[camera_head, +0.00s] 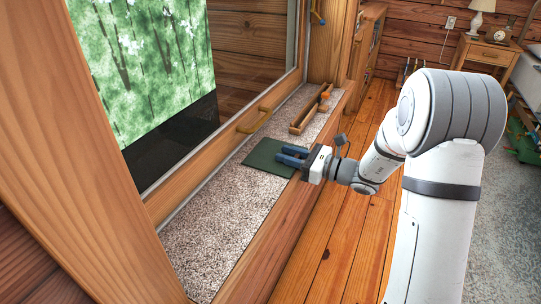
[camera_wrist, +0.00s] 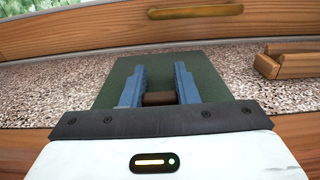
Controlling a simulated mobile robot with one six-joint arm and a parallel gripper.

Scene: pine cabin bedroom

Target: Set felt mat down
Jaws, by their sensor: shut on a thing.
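The felt mat (camera_head: 266,155) is a flat dark green sheet at the speckled window sill (camera_head: 214,221). My gripper (camera_head: 289,155) is at the mat's right-hand edge, its blue fingers pointing towards the window. In the wrist view the mat (camera_wrist: 205,72) spreads out beneath and beyond the fingers. My gripper (camera_wrist: 159,88) is shut on a small brown block-like part (camera_wrist: 158,98) between the fingers, which seems to belong to the mat. I cannot tell whether the mat touches the sill everywhere.
A wooden tray-like holder (camera_head: 311,109) lies further along the sill, and its end shows in the wrist view (camera_wrist: 286,62). The window frame has a brass-coloured handle (camera_head: 254,121). The near stretch of sill is bare. A nightstand (camera_head: 488,52) with a lamp stands far right.

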